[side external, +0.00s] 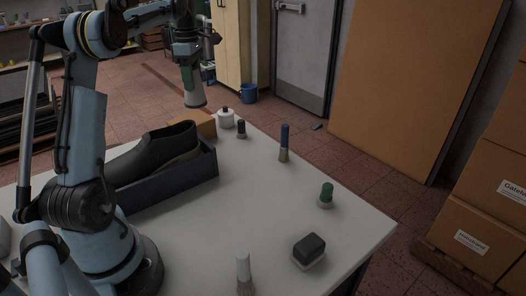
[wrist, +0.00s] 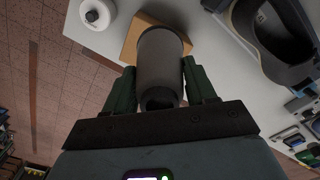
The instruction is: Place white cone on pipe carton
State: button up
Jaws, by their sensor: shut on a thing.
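My gripper (side external: 190,72) points down over the far end of the table. Its green fingers (wrist: 158,68) are shut on the sides of the white cone, which looks grey in this light. The white cone (side external: 195,96) hangs wide end down, and in the wrist view the cone (wrist: 161,62) extends away between the fingers. The pipe carton (side external: 205,121), a tan box, lies on the table below the cone. In the wrist view the cone covers much of the carton (wrist: 130,46). A gap between cone and carton shows in the side view.
A white pot with a black cap (side external: 226,119) stands close beside the carton. A black shoe (side external: 155,155) sits in a dark tray (side external: 180,185) nearby. A small dark bottle (side external: 241,129) and a blue-handled brush (side external: 284,143) stand farther right. The table's middle is clear.

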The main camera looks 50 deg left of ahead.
aim_at(187, 95)
jog(key=shift+s+a+f, duration=0.2)
jog(key=shift+a+f, duration=0.4)
jog(key=shift+f, duration=0.45)
jog(key=shift+s+a+f, duration=0.15)
jog(key=shift+a+f, duration=0.5)
jog(key=shift+f, duration=0.45)
jog(key=shift+s+a+f, duration=0.2)
jog(key=shift+a+f, duration=0.4)
jog(key=shift+f, duration=0.45)
jog(key=shift+f, duration=0.1)
jog(key=o, duration=1.2)
